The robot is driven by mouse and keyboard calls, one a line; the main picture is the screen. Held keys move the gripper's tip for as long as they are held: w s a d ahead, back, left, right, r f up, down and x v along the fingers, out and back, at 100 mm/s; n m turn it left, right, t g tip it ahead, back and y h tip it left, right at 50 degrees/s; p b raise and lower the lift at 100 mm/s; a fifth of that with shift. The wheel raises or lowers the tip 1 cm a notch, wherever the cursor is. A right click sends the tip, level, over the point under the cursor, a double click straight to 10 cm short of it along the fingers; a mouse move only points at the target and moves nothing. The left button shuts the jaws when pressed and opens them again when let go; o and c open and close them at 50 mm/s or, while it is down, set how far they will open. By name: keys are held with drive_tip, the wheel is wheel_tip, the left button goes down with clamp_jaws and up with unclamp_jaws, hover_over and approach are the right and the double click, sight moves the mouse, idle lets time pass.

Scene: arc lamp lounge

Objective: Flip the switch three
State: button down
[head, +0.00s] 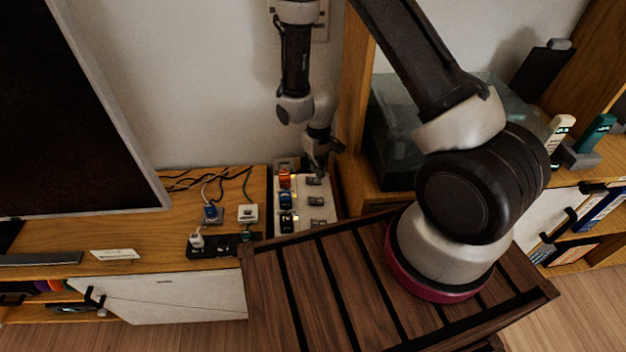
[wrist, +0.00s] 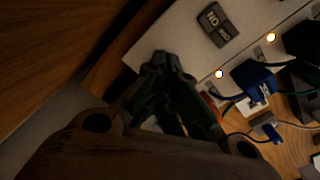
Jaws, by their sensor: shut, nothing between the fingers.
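A white switch panel (head: 301,193) lies on the wooden cabinet top, with a column of dark rocker switches on its right side. The far switch (head: 313,181), the middle switch (head: 316,201) and the near switch (head: 318,223) show. I cannot read which is switch three. My gripper (head: 318,172) is shut and empty, low over the panel's far end by the far switch. In the wrist view its fingertips (wrist: 163,62) are together over the white panel (wrist: 180,35), left of a dark switch (wrist: 218,24) marked ON and OFF. Contact is unclear.
Orange (head: 284,178), blue (head: 286,199) and black (head: 287,222) plugs fill the panel's left side, beside small lights. A black power strip (head: 215,246) and cables lie left. A slatted wooden table (head: 300,290) is in front; a wooden shelf post (head: 352,110) stands right.

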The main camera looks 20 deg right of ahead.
sight(318, 181)
drive_tip(key=shift+r, duration=2.05)
